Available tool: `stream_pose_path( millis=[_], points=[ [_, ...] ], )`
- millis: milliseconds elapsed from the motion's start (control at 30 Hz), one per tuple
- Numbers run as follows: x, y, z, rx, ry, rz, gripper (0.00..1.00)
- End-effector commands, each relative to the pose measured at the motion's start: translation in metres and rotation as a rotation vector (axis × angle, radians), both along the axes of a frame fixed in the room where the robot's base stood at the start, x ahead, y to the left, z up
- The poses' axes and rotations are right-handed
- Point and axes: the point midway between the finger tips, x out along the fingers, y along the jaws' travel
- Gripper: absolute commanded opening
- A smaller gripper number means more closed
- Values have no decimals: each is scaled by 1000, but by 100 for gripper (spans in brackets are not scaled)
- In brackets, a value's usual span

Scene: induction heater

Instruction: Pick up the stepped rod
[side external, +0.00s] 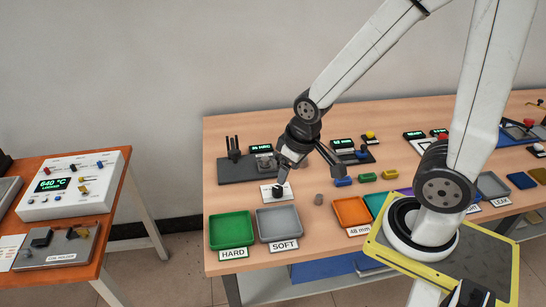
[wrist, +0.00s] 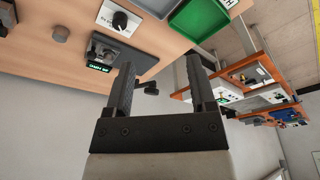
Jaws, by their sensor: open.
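A small grey cylinder (side external: 319,199) stands upright on the wooden table, right of the grey SOFT tray. It also shows in the wrist view (wrist: 61,33), left of my jaws. It may be the stepped rod, but I cannot make out a step. My gripper (wrist: 160,70) is open, with two dark fingers apart and nothing held between them. In the side view, the end of my arm hangs over the table near the white plate, above and left of the cylinder.
A white plate with a black knob (side external: 280,190) lies behind the green HARD tray (side external: 231,230) and grey SOFT tray (side external: 278,222). A dark tester (side external: 236,171) stands behind them. An orange tray (side external: 351,212) is to the right. A heater unit (side external: 72,186) sits on a separate table.

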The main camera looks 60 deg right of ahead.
Motion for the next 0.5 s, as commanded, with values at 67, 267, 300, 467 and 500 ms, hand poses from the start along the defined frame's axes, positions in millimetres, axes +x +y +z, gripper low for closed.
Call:
stream_pose_path(
  millis=[67,267,300,467,500],
  points=[
    [0,0,0,0,0,0,58],
    [0,0,0,0,0,0,58],
    [0,0,0,0,0,0,58],
    [-1,-1,-2,-11,13,16,58],
    [-1,-2,-3,-18,22,28,58]
  ],
)
